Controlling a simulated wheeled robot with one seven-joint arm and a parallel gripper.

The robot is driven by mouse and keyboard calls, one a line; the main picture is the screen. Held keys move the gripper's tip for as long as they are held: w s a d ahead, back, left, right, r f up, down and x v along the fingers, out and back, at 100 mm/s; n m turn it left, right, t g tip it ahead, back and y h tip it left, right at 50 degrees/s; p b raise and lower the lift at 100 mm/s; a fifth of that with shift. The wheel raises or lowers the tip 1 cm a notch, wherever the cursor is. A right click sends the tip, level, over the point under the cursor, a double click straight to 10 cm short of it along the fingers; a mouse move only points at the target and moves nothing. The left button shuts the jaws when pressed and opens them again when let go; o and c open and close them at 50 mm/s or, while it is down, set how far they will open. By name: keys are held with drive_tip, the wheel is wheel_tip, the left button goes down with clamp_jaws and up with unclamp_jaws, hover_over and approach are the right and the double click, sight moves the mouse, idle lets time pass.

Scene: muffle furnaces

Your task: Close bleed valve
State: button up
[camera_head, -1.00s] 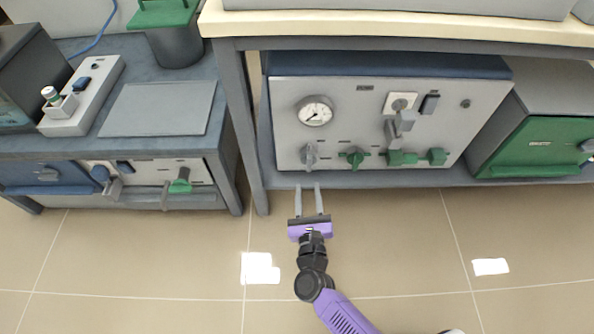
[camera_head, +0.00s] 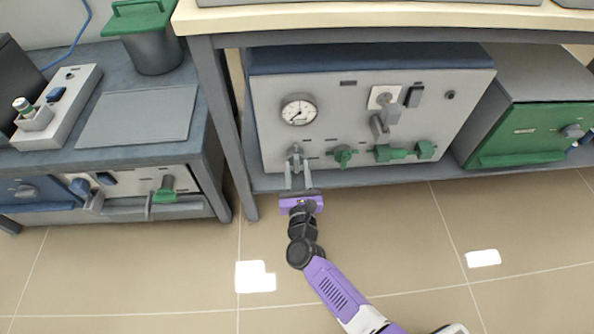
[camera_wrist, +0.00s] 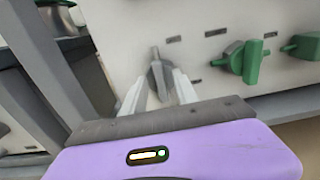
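A grey valve handle (camera_wrist: 158,75) sits at the lower left of the light grey panel (camera_head: 350,110), below the round gauge (camera_head: 299,110). Which valve is the bleed valve cannot be read from the labels. My gripper (camera_head: 298,178) is in front of the grey handle, with its fingers pointing at the panel. In the wrist view the two pale fingers (camera_wrist: 158,92) are apart, one on each side of the handle's lower part. Whether they touch it cannot be told.
Right of the grey handle are a green valve handle (camera_head: 342,155) and more green fittings (camera_head: 390,153). A table leg (camera_head: 230,150) stands close on the left. A green-fronted box (camera_head: 530,132) is at the right. The floor in front is clear.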

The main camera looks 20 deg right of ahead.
clamp_jaws()
drive_tip(key=shift+n, duration=0.4)
drive_tip(key=n, duration=0.4)
drive_tip(key=shift+w+a+p, duration=0.1)
drive_tip(key=shift+a+p, duration=0.05)
drive_tip(key=shift+p, duration=0.15)
drive_tip(key=n, duration=0.4)
drive_tip(key=shift+a+n+p, duration=0.1)
drive_tip(key=shift+n+p, duration=0.2)
drive_tip(key=shift+p, duration=0.1)
drive_tip(key=n+p, duration=0.1)
drive_tip(key=n, duration=0.4)
drive_tip(key=shift+a+f, duration=0.1)
drive_tip(key=shift+f, duration=0.05)
drive_tip(key=shift+f+n+p, duration=0.2)
drive_tip(key=shift+n+p, duration=0.15)
drive_tip(key=shift+n, duration=1.35)
